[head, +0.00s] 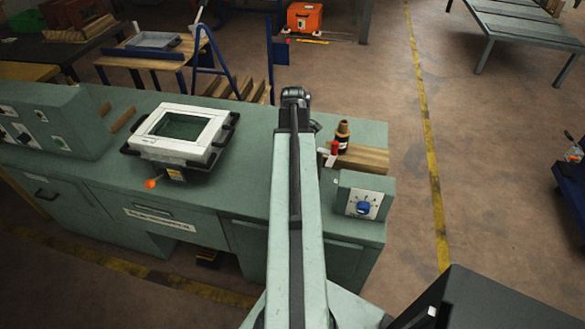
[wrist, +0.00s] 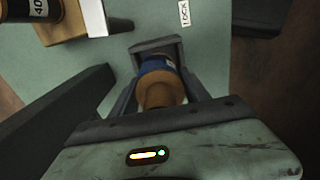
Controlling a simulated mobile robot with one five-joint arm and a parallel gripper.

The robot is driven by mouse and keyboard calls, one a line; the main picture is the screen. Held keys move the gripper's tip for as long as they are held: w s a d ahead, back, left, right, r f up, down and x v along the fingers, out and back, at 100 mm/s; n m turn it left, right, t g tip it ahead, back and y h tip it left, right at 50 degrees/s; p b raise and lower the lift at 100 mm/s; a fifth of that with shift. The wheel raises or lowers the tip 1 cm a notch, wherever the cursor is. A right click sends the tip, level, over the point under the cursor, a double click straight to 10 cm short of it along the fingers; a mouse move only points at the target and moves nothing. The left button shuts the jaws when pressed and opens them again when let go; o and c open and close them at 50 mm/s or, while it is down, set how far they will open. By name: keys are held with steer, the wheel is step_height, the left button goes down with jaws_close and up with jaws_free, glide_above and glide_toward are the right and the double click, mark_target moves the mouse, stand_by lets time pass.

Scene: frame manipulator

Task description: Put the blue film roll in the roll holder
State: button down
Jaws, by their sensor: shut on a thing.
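In the wrist view, the blue film roll (wrist: 158,66) has a blue band and a brown end turned toward the camera. My gripper (wrist: 157,78) is shut on it, with grey pieces close along both sides of the roll and a grey crosspiece at its far end. I cannot tell whether this crosspiece belongs to the roll holder. Pale green bench surface shows beyond the roll. In the head view, my arm hides the roll and the gripper.
The green bench (head: 238,210) carries a white-framed box (head: 207,158) at left. Open floor lies at right.

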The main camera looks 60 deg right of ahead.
step_height(320, 180, down, 3)
steer(key=shift+f+b, duration=0.2)
steer(key=shift+b, duration=0.9)
steer(key=shift+r, duration=0.3)
steer(key=shift+f, duration=0.25)
steer(key=c, duration=0.5)
jaws_free()
steer(key=shift+r, duration=0.1)
step_height(320, 180, up, 12)
steer(key=p, duration=1.2)
steer(key=shift+r+p, duration=0.25)
steer(key=shift+p, duration=0.15)
steer(key=shift+f, duration=0.1)
